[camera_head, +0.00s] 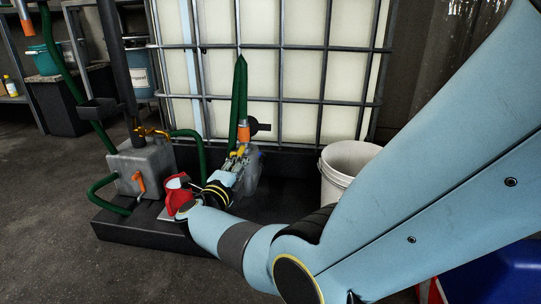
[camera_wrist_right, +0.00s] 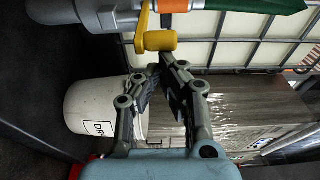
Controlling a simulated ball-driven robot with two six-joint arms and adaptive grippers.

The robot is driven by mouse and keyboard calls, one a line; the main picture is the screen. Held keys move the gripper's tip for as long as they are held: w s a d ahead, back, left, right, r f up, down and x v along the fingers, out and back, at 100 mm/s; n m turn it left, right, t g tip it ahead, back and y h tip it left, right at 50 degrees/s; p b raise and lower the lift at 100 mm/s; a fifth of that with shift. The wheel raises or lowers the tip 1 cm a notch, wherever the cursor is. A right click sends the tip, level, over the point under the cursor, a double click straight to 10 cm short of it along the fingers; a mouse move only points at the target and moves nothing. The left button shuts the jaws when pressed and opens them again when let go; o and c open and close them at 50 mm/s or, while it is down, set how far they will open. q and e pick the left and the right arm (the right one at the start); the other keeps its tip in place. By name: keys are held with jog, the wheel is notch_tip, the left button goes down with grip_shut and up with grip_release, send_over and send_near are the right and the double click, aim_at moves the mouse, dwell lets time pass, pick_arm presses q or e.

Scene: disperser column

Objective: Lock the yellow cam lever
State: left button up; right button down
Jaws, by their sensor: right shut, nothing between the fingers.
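The yellow cam lever (camera_wrist_right: 157,40) shows at the top of the right wrist view, on a grey coupling (camera_wrist_right: 105,14) beside an orange collar (camera_wrist_right: 172,5). In the head view the yellow lever (camera_head: 238,153) is small, below the end of the green hose (camera_head: 239,95). My right gripper (camera_wrist_right: 161,65) is shut and empty, its fingertips just below the thick end of the lever in the wrist view. I cannot tell whether they touch it. In the head view my right gripper (camera_head: 236,165) partly hides the coupling. My left gripper is not in view.
The caged white tank (camera_head: 285,85) stands right behind the coupling. A white bucket (camera_head: 345,165) stands right of my gripper. A grey box with an orange-handled valve (camera_head: 139,182) and green hoses stands to the left on a black base (camera_head: 135,232).

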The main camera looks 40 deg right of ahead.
jog(key=shift+w+a+r, duration=0.1)
jog(key=shift+w+a, duration=0.1)
jog(key=shift+a, duration=0.1)
dwell(0.4)
